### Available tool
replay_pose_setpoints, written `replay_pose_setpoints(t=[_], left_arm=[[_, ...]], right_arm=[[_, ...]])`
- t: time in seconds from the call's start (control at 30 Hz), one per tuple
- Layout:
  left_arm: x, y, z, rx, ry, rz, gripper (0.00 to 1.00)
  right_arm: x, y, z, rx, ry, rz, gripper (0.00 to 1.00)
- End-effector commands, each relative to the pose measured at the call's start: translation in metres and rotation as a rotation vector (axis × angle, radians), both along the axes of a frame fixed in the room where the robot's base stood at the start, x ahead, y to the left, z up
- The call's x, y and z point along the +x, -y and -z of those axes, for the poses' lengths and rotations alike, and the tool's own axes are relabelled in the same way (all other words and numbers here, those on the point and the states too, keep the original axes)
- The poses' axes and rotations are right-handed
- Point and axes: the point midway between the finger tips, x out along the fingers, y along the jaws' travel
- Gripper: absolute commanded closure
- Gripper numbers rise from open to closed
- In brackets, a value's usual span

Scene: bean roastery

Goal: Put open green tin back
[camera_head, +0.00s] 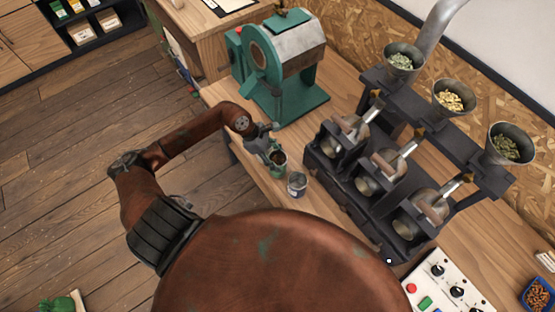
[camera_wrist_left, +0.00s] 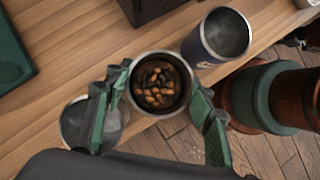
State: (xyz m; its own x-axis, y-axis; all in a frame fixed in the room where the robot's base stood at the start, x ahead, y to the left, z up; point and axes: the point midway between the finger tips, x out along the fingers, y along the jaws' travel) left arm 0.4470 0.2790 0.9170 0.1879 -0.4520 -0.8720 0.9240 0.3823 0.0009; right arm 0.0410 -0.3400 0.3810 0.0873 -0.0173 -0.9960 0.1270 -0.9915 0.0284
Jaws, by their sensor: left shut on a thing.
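My left gripper (camera_head: 270,147) is shut on the green tin (camera_head: 278,171). In the left wrist view the fingers of my left gripper (camera_wrist_left: 158,100) press on opposite sides of the green tin (camera_wrist_left: 157,55). The tin is open at the top and upright, with brown beans inside. It is near the front edge of the wooden bench; I cannot tell whether its base touches the wood. A dark blue, empty open tin (camera_head: 297,185) stands close beside it, also seen in the left wrist view (camera_wrist_left: 205,52). My right gripper is out of view.
A grey round container (camera_wrist_left: 75,125) shows partly behind a finger. A green drum machine (camera_head: 290,98) stands behind the gripper. A dark roaster with several drums (camera_head: 335,190) and funnels stands to the right. A control panel (camera_head: 455,270) is at the lower right. Bare bench (camera_head: 345,90) lies between the machines.

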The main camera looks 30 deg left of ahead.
Motion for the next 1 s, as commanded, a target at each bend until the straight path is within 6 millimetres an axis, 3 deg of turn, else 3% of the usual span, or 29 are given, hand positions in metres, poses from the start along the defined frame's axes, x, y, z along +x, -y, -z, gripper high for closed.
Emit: replay_pose_setpoints(t=[0.13, 0.47, 0.5, 0.73, 1.0], left_arm=[[0.0, 0.0, 0.013, -0.002, 0.0, -0.001, 1.0], [0.0, 0.0, 0.018, 0.0, 0.002, 0.0, 1.0], [0.0, 0.0, 0.017, 0.0, 0.001, 0.0, 0.48], [0.0, 0.0, 0.017, -0.001, 0.001, 0.0, 0.33], [0.0, 0.0, 0.016, -0.001, 0.0, 0.0, 0.33]], right_arm=[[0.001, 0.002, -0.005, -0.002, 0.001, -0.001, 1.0], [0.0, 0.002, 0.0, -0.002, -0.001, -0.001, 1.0], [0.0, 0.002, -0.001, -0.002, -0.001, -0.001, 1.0], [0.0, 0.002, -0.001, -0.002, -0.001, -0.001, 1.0], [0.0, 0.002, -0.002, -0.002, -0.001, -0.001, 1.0]])
